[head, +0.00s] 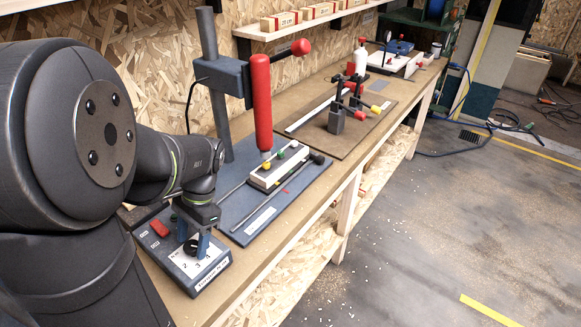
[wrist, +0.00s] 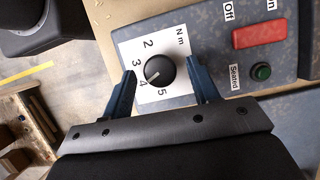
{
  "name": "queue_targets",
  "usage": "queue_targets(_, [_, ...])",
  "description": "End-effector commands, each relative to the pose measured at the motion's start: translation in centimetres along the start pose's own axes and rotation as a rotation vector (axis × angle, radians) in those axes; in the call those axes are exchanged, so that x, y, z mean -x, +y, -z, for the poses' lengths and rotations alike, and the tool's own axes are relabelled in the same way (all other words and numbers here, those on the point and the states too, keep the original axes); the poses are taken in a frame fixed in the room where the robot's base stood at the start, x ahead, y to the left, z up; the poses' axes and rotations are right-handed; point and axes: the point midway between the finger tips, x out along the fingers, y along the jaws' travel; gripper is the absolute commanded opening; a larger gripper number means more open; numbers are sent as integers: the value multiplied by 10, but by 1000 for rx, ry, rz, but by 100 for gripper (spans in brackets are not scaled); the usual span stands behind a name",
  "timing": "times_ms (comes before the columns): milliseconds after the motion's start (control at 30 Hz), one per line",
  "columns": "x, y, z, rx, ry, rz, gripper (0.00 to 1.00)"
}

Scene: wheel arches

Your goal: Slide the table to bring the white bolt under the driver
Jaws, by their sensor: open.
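A red driver (head: 262,100) hangs upright from a grey column stand. Below it a pale sliding table block (head: 277,176) carries a row of coloured bolts, with a yellow one (head: 281,155) and a green one (head: 293,144) plain to see. A rod with a black knob (head: 318,158) runs along the block's front side. My gripper (head: 192,241) is away from the table, over the control box. In the wrist view its open fingers (wrist: 162,70) stand on either side of a black dial (wrist: 153,76).
The control box (head: 190,272) has a numbered N m dial plate, a red switch (wrist: 260,33) and a green "Seated" lamp (wrist: 261,72). The dial's mark points near 4. Another fixture with red and yellow knobs (head: 336,120) stands farther along the bench.

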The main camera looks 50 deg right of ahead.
Motion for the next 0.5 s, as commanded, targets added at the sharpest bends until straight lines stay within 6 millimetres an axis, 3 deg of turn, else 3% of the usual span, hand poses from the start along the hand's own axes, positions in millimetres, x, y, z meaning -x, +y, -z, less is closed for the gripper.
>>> queue_targets(133, [0,0,0,0,0,0,55])
queue_targets(200, [0,0,0,-2,-3,1,49])
queue_targets(267, [-2,0,-1,-14,-17,4,49])
queue_targets(500, [-18,-8,-17,-228,-298,79,49])
